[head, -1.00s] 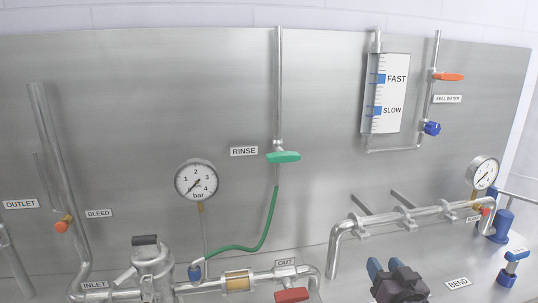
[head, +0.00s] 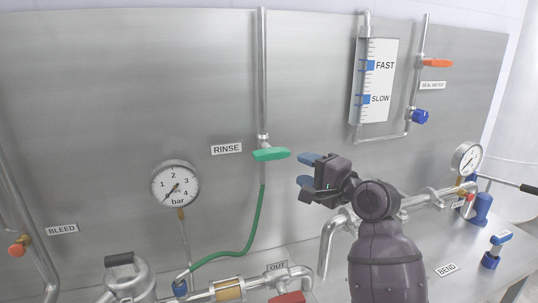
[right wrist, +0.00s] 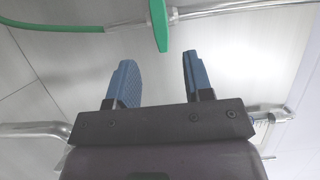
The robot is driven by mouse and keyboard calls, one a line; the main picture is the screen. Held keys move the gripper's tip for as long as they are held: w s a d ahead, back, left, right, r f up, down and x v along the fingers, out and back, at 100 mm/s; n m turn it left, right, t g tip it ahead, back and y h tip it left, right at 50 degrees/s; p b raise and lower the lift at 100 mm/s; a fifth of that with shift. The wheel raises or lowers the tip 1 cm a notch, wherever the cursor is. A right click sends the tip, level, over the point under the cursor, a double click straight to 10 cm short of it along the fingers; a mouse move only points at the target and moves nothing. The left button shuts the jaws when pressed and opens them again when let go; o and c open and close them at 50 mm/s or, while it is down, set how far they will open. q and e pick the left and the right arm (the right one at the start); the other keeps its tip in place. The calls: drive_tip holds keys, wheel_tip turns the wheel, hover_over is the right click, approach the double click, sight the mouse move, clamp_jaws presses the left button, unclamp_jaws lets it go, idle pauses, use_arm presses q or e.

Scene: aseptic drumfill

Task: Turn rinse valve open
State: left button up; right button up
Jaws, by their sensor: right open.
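The rinse valve's green handle (head: 271,154) lies crosswise on the vertical pipe, beside the RINSE label (head: 227,149). A green hose (head: 257,222) runs down from below it. My right gripper (head: 307,170) is open and empty, a little to the right of the handle, its blue fingers pointing left toward it. In the right wrist view the green handle (right wrist: 159,24) shows ahead of the gap between the open fingers (right wrist: 157,75), apart from both. My left gripper is not in view.
A pressure gauge (head: 175,186) is on the left. A flow meter (head: 373,82), an orange handle (head: 437,63) and a blue knob (head: 420,116) are at the upper right. A red handle (head: 288,298) sits low in front. The panel around the rinse valve is mostly bare.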

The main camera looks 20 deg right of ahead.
sight(276, 156)
drive_tip(key=p+x, duration=0.1)
drive_tip(key=x, duration=1)
clamp_jaws()
